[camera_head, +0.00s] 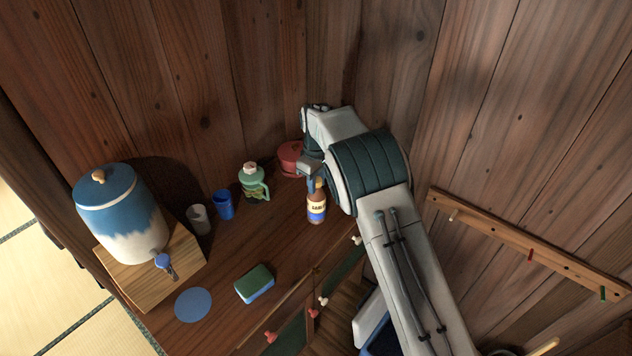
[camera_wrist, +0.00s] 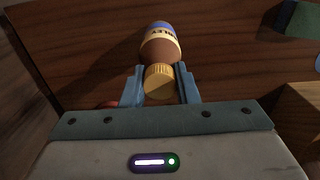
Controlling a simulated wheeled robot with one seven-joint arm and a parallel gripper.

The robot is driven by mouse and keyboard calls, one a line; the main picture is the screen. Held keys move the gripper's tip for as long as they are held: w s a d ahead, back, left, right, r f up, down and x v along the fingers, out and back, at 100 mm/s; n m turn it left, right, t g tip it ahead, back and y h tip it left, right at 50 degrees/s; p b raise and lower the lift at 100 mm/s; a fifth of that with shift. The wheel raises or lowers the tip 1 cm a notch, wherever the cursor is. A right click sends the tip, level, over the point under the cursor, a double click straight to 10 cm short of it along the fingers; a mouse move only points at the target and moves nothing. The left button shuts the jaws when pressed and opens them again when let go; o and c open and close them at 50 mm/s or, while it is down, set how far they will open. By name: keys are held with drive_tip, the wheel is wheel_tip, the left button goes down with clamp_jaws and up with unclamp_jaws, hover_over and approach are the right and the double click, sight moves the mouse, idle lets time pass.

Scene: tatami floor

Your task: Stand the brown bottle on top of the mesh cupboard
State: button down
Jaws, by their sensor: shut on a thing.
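The brown bottle (camera_head: 317,205) has a yellow cap and a cream and blue label. It is upright at the right part of the wooden cupboard top (camera_head: 235,262). Dark green mesh panels (camera_head: 291,336) show on the cupboard's front.
A red pot (camera_head: 291,158) and a green jug (camera_head: 254,181) stand behind the bottle. A blue cup (camera_head: 223,204), grey cup (camera_head: 198,218), sponge (camera_head: 255,283), blue disc (camera_head: 193,305) and large dispenser (camera_head: 120,215) are further left. A peg rail (camera_head: 530,247) is at right.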

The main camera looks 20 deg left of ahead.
drive_tip(key=shift+f, duration=0.8)
drive_tip(key=c, duration=1.1)
unclamp_jaws()
wheel_tip(320, 180, up, 12)
drive_tip(key=shift+r+b, duration=0.15)
drive_tip(key=shift+b, duration=0.85)
